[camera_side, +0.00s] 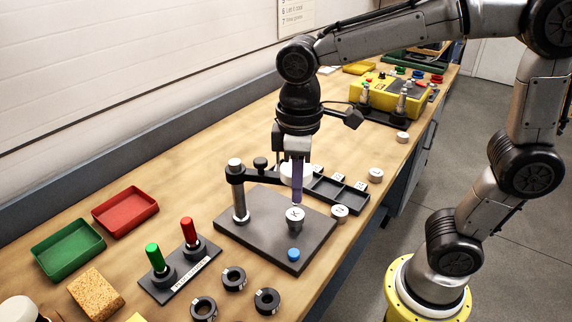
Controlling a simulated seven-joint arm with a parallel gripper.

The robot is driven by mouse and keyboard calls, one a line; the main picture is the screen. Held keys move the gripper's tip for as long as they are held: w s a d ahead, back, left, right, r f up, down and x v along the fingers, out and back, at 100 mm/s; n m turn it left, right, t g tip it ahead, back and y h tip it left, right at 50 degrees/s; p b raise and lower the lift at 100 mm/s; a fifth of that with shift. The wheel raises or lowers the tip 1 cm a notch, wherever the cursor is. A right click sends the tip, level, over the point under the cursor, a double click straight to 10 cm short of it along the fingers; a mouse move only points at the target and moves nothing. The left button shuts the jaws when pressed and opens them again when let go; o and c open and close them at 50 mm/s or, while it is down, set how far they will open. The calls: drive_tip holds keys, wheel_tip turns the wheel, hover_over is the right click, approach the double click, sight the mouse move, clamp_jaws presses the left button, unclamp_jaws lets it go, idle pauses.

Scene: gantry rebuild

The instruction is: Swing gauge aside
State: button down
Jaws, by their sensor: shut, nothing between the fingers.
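The gauge stands on a dark base plate (245,242). Its silver post (238,200) rises at the plate's left side, and a black swing arm (262,178) runs from the post top to the right. A white disc (290,174) shows at the arm's far end, partly hidden behind my gripper. My gripper (297,200) points straight down, its purple fingers shut and empty. The fingertips are just above or at a silver knob marked K (295,214) on the plate; I cannot tell if they touch. A blue button (294,254) sits at the plate's front corner.
A black compartment tray (340,193) lies behind the plate, with small white-topped pieces around it. A lever block (180,270) with green and red handles stands at left front, near several black rings (233,278). Red (125,211) and green (68,248) trays lie farther left.

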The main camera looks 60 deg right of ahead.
sight(307, 169)
drive_tip(key=shift+d, duration=0.15)
drive_tip(key=shift+w+d, duration=0.15)
drive_tip(key=shift+d, duration=1)
drive_tip(key=shift+w+d, duration=0.2)
drive_tip(key=shift+d, duration=0.35)
drive_tip(key=shift+w+d, duration=0.15)
drive_tip(key=shift+d, duration=0.45)
